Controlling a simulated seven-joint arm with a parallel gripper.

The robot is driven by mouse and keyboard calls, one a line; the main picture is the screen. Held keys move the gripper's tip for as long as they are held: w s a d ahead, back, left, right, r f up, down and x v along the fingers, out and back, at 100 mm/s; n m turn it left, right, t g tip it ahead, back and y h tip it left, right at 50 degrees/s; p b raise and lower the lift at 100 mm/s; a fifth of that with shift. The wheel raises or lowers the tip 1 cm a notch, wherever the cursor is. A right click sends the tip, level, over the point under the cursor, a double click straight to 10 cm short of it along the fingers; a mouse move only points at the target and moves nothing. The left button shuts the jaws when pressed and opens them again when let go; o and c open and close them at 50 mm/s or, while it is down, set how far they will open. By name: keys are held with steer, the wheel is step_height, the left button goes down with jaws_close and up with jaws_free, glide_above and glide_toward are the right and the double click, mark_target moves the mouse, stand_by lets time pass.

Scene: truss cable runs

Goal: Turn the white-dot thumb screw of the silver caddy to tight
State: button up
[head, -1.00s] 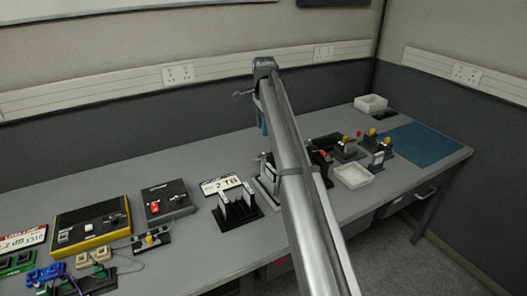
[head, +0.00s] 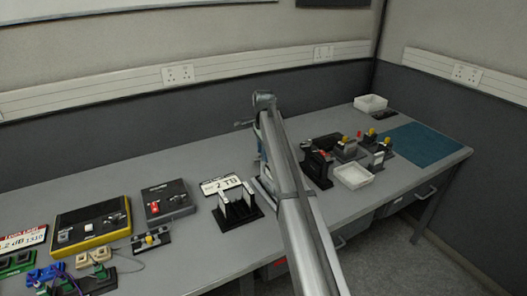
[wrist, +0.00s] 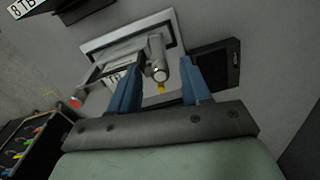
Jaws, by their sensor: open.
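The silver caddy (wrist: 105,47) shows in the wrist view as a pale framed plate with a metal cylinder (wrist: 160,72) standing out from it. A yellow tip (wrist: 161,88) shows at the cylinder's near end, and a red tip (wrist: 75,102) sits off to the left. I cannot make out a white dot on any screw. My gripper (wrist: 156,84) is open, its two blue fingers on either side of the cylinder, with no clear contact. In the head view my gripper (head: 261,150) is low over the bench, and my arm hides most of the caddy.
A black slotted holder (head: 238,207) stands left of my arm. Black units with red and yellow knobs (head: 345,148) and a white tray (head: 353,176) stand to the right. In the wrist view, a dark rack with coloured parts (wrist: 28,145) lies lower left.

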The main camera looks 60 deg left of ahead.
steer(key=shift+c, duration=0.5)
jaws_close()
steer(key=shift+n, duration=0.4)
steer(key=n, duration=1.4)
steer(key=shift+n, duration=2.6)
